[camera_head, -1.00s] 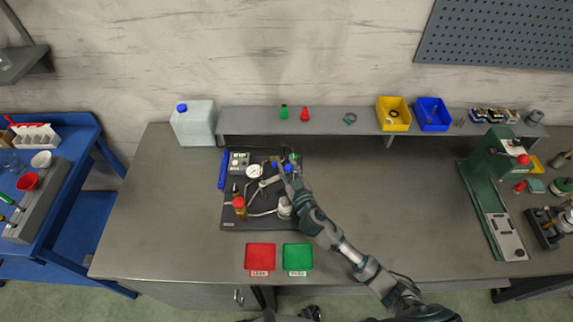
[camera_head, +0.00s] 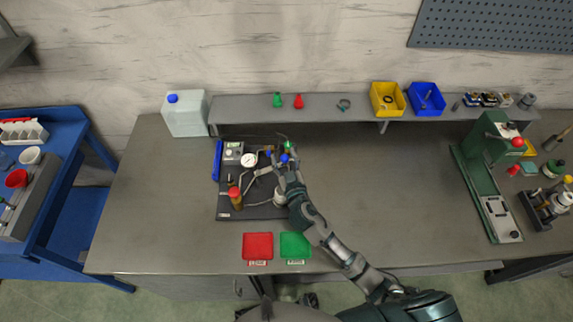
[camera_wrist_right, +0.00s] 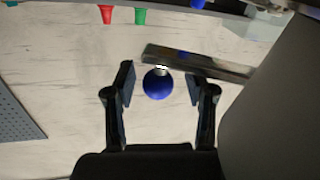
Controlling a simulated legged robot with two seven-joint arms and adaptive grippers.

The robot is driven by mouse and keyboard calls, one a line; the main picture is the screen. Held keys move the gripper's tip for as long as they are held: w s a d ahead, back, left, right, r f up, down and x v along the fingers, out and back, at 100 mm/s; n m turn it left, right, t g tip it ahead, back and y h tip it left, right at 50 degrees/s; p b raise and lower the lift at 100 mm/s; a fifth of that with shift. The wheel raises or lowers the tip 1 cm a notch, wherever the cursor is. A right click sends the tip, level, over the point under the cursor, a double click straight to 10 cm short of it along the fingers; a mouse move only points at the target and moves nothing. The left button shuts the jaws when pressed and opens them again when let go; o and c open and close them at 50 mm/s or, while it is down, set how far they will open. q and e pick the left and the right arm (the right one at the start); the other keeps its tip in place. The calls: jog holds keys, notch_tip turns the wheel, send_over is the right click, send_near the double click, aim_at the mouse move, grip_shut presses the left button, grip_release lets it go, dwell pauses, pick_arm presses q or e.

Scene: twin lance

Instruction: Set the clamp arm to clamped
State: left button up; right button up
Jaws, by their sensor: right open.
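The clamp arm shows in the right wrist view as a flat grey metal bar (camera_wrist_right: 200,64) with a round blue knob (camera_wrist_right: 158,84) on it. My right gripper (camera_wrist_right: 160,88) is open, with one finger on each side of the knob and visible gaps between. In the head view, the right gripper (camera_head: 286,168) is over the back right of the dark fixture board (camera_head: 226,210), at the blue knob (camera_head: 285,158). The hand hides much of the clamp there. My left gripper is not in view.
A dial gauge (camera_head: 249,160), a red-capped amber bottle (camera_head: 235,198) and a blue bar (camera_head: 217,160) are at the board. Red (camera_head: 257,246) and green (camera_head: 295,245) trays lie in front. A shelf (camera_head: 350,108) runs behind.

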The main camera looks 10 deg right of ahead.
jog(key=s, duration=1.1)
jog(key=shift+s+d, duration=0.25)
jog(key=shift+s, duration=0.1)
